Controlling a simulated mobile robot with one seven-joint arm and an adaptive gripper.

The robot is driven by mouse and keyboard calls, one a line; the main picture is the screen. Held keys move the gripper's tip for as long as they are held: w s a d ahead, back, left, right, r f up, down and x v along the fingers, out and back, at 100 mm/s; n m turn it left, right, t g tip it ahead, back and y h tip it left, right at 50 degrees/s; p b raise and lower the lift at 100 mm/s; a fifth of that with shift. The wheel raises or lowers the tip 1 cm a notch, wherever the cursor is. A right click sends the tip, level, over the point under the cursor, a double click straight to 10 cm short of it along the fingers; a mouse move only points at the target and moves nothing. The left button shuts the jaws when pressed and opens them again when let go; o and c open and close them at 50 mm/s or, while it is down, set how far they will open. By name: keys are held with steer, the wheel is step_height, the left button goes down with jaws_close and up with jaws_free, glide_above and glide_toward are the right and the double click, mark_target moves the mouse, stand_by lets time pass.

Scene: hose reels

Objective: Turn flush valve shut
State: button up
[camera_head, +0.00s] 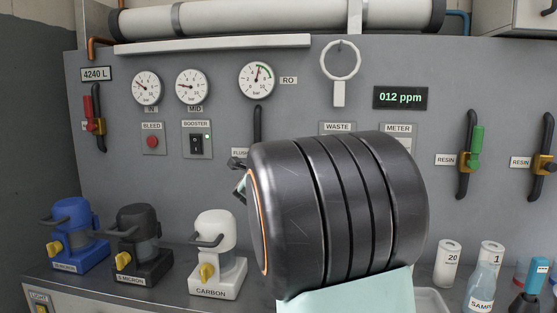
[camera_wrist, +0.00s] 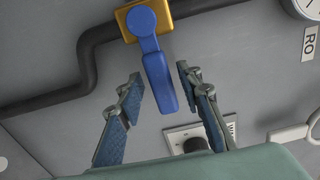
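The flush valve shows in the wrist view as a blue lever handle (camera_wrist: 158,75) on a brass body (camera_wrist: 128,22), set on a black pipe (camera_wrist: 88,60). The lever lies roughly crosswise to the pipe there. My gripper (camera_wrist: 160,74) is open, with one padded finger on each side of the lever's free end and gaps visible beside it. I cannot tell the depth between fingers and lever. In the head view my arm hides most of the valve; part of the FLUSH label (camera_head: 239,153) shows at its left.
The panel carries a WASTE label (camera_head: 338,127), a booster switch (camera_head: 196,145), and a RO gauge (camera_head: 257,79). A carbon filter (camera_head: 215,250) stands left of my arm. Bottles, including a sample bottle (camera_head: 483,285), stand at the right.

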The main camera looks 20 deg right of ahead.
steer(key=v, duration=0.7)
steer(key=shift+s+a, duration=0.15)
steer(key=shift+s, duration=0.05)
stand_by(0.3)
